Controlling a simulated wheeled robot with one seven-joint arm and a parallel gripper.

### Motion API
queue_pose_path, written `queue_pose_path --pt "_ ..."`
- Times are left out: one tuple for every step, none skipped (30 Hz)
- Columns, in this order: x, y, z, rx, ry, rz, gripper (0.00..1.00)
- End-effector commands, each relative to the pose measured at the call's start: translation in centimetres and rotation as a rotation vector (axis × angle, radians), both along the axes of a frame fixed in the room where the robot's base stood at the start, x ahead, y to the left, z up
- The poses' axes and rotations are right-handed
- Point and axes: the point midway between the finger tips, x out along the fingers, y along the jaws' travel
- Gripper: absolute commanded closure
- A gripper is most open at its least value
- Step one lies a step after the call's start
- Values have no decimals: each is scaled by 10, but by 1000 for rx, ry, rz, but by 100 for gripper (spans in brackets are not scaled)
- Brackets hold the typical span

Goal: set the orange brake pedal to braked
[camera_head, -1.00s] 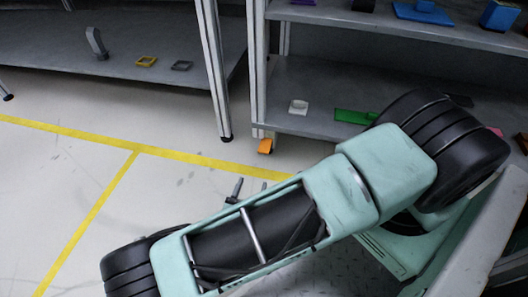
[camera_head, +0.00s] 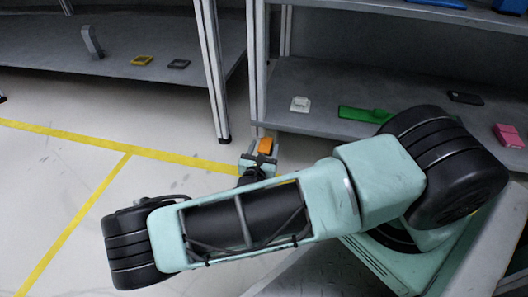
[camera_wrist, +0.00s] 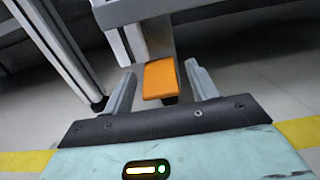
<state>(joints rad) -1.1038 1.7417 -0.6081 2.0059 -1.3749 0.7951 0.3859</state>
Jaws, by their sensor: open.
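The orange brake pedal (camera_head: 265,146) sits low at the foot of the shelf post in the head view. It shows in the wrist view as an orange block (camera_wrist: 160,79) under a grey bracket. My gripper (camera_wrist: 157,82) is open, with one finger on each side of the pedal in the wrist picture. I cannot tell whether a finger touches it or how far it still is in depth. In the head view my gripper (camera_head: 258,160) is small and just below the pedal, partly hidden behind my arm.
The shelf post (camera_head: 257,70) rises above the pedal. A lower shelf (camera_head: 320,85) holds a white object (camera_head: 300,104), a green object (camera_head: 362,114) and a pink object (camera_head: 508,135). Another table leg (camera_head: 210,70) stands to the left. The floor at left is clear.

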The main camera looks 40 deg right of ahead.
Motion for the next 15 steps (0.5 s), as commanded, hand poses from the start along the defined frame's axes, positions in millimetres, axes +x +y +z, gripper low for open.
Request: queue_pose_path --pt "1 -1 0 -1 1 0 42" --pt "1 -1 0 -1 1 0 42" --pt "1 -1 0 -1 1 0 42" --pt "1 -1 0 -1 1 0 42" --pt "1 -1 0 -1 1 0 42" --pt "1 -1 0 -1 1 0 42" --pt "1 -1 0 -1 1 0 42" --pt "1 -1 0 -1 1 0 42" --pt "1 -1 0 -1 1 0 50" --pt "1 -1 0 -1 1 0 58" --pt "1 -1 0 -1 1 0 67" --pt "1 -1 0 -1 1 0 78" --pt "1 -1 0 -1 1 0 86" --pt "1 -1 0 -1 1 0 87" --pt "1 -1 0 -1 1 0 86"
